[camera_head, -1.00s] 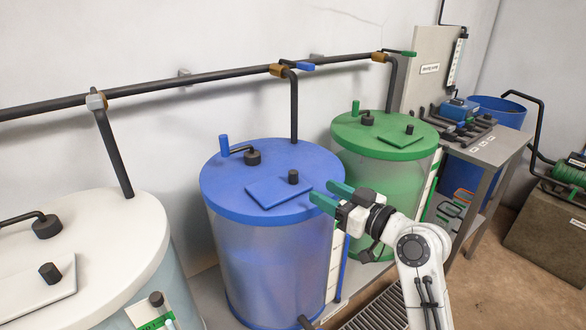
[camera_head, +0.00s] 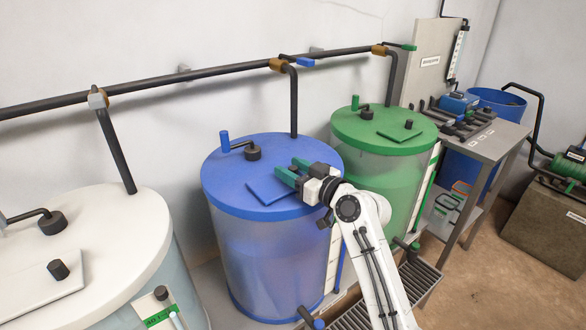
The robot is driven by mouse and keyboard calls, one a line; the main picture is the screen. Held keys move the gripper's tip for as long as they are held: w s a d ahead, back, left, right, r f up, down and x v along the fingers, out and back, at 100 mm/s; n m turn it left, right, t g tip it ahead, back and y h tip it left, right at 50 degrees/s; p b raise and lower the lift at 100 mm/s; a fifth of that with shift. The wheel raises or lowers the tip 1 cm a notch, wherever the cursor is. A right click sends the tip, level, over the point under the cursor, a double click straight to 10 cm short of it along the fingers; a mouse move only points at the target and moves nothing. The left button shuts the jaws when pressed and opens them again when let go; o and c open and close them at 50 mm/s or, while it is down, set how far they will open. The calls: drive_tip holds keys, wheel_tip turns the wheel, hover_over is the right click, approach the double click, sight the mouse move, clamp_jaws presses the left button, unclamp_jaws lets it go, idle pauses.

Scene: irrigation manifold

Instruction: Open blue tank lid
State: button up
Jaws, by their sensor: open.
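The blue tank (camera_head: 265,265) stands in the middle, a translucent drum with a blue top (camera_head: 225,177). A square blue lid (camera_head: 268,191) lies flat and closed on that top, toward the front. My gripper (camera_head: 292,172), with green fingers, is open over the right side of the lid, reaching in from the right. The lid's dark knob is hidden at the fingers, so I cannot tell whether it lies between them or whether they touch it.
A dark capped fitting with a blue-handled crank (camera_head: 237,147) stands behind the lid. A white tank (camera_head: 110,235) is at left and a green-topped tank (camera_head: 365,135) at right. A black pipe (camera_head: 220,76) runs along the wall above. A grey bench (camera_head: 490,145) stands farther right.

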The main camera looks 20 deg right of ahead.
clamp_jaws()
idle(0.4)
